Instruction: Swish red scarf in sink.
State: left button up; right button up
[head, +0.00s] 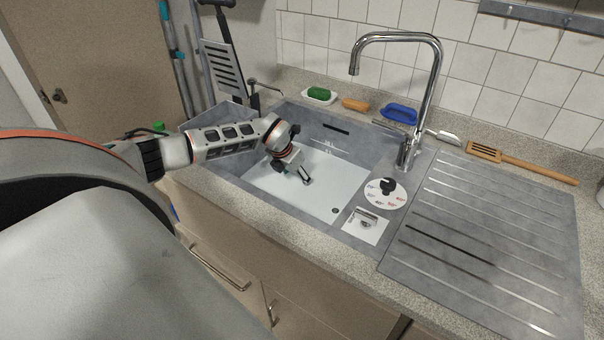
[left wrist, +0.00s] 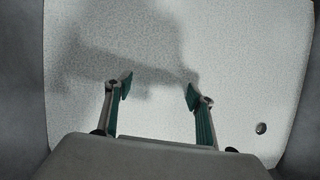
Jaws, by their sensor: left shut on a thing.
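The grey sink (head: 333,133) has a pale, speckled floor or water surface (head: 280,192); I cannot tell which. My left gripper (head: 304,179) reaches down into the basin, low over the pale surface. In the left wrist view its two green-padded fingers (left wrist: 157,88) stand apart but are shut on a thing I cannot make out. The gripper's shadow falls on the pale surface. No red scarf shows in either view. My right gripper is not in view.
The tall faucet (head: 436,85) rises behind the sink's right side. A white dial disc (head: 374,200) lies beside the basin. The ribbed drainboard (head: 500,235) is clear. A blue brush (head: 399,114), an orange sponge (head: 355,104) and a wooden spatula (head: 530,169) lie along the back.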

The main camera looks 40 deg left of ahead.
pick_arm(q)
jog(key=a, duration=0.2)
jog(key=a+b, duration=0.1)
jog(key=a, duration=0.3)
jog(key=shift+s+a+b, duration=0.3)
jog(key=shift+s+b, duration=0.05)
jog(key=d+p, duration=0.1)
jog(key=d, duration=0.1)
jog(key=d+p, duration=0.1)
jog(key=d, duration=0.2)
jog(key=w+d+p, duration=0.1)
jog(key=d+p, duration=0.1)
jog(key=d, duration=0.1)
jog(key=shift+r, duration=0.2)
jog(key=shift+d+f, duration=0.1)
jog(key=shift+d, duration=0.35)
jog(key=shift+a+f, duration=0.1)
jog(key=shift+a, duration=0.35)
jog(key=a+b, duration=0.1)
jog(key=a, duration=0.4)
jog(key=s+a+b, duration=0.1)
jog(key=a, duration=0.2)
jog(key=shift+b, duration=0.35)
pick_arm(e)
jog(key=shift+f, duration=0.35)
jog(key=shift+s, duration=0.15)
